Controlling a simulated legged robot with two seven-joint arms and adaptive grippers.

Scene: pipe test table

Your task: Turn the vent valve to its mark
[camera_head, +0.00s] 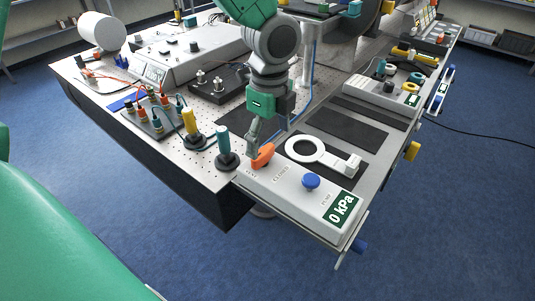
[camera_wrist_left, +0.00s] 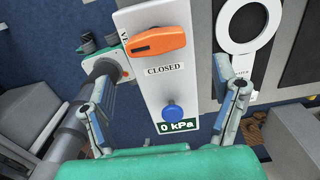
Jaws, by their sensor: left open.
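The orange vent valve handle (camera_head: 263,156) sits on top of the white pump box (camera_head: 300,197), at its far left end. In the left wrist view the handle (camera_wrist_left: 160,40) lies crosswise, with a dark mark near its left end. A CLOSED label (camera_wrist_left: 164,70) is beside it, and another label at the left end is only partly visible. My left gripper (camera_head: 257,143) is above the handle, pointing down. In the left wrist view its two fingers (camera_wrist_left: 164,72) are spread wide apart, with nothing between them held. My right gripper is in neither view.
A blue knob (camera_head: 311,181) and a 0 kPa display (camera_head: 342,209) are on the same box. A white ring-shaped tool (camera_head: 305,148) lies beside it. A teal-handled post (camera_head: 223,141) stands close to the left of the valve. The table's front edge is near.

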